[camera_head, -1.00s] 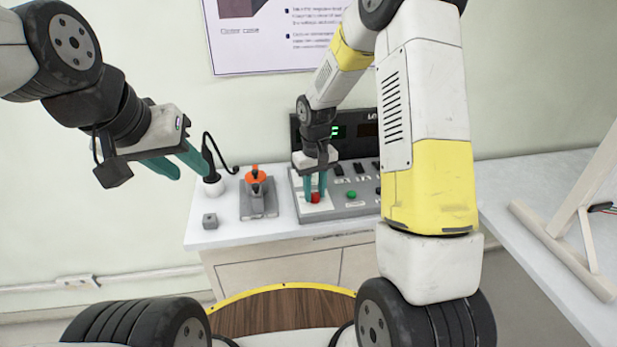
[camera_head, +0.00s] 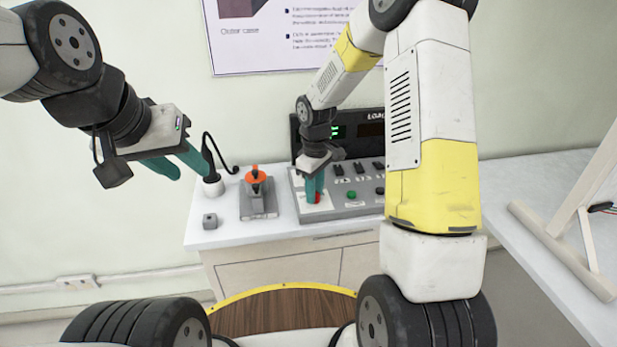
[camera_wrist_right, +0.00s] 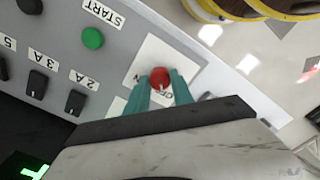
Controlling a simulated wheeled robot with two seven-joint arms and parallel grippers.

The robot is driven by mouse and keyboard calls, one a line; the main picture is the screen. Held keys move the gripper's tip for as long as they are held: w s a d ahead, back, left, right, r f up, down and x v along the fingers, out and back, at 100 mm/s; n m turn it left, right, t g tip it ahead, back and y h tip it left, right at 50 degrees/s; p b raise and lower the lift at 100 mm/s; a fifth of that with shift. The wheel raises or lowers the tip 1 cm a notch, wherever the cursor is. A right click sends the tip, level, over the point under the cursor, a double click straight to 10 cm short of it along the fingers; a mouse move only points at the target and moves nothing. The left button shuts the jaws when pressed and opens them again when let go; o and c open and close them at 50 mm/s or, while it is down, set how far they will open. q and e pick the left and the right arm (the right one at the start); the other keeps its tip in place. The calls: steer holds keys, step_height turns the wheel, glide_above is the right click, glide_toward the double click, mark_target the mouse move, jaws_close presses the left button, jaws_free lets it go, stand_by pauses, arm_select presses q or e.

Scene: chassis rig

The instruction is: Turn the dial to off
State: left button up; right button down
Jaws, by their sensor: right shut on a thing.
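The red dial (camera_wrist_right: 160,78) sits on a white plate on the grey control panel (camera_head: 345,208); it also shows in the head view (camera_head: 316,198), partly hidden by my fingers. My right gripper (camera_wrist_right: 165,90) is shut on the red dial, one teal finger on each side of it. In the head view my right gripper (camera_head: 314,192) reaches down to the panel's left part. The plate's lettering is partly covered by the fingers. My left gripper (camera_head: 172,165) hangs in the air at the left, its teal fingers apart and empty.
The panel has a green START button (camera_wrist_right: 93,38) and several black switches (camera_wrist_right: 37,84). A display (camera_head: 350,131) with green digits stands behind.

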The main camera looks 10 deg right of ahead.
stand_by(0.3)
steer(key=c, duration=1.1)
jaws_free()
steer(key=shift+r, duration=3.95)
steer(key=shift+r, duration=0.1)
steer(key=s+d+r+m+t, duration=0.3)
steer(key=s+r+m, duration=0.2)
steer(key=s+r, duration=0.7)
steer(key=s+d+r+m+t+y, duration=0.1)
steer(key=s+r+m+t+y, duration=0.1)
steer(key=s, duration=0.8)
step_height(320, 180, up, 3)
steer(key=shift+s+r+m+t, duration=0.25)
steer(key=shift+m+t, duration=0.35)
steer(key=shift+m, duration=0.5)
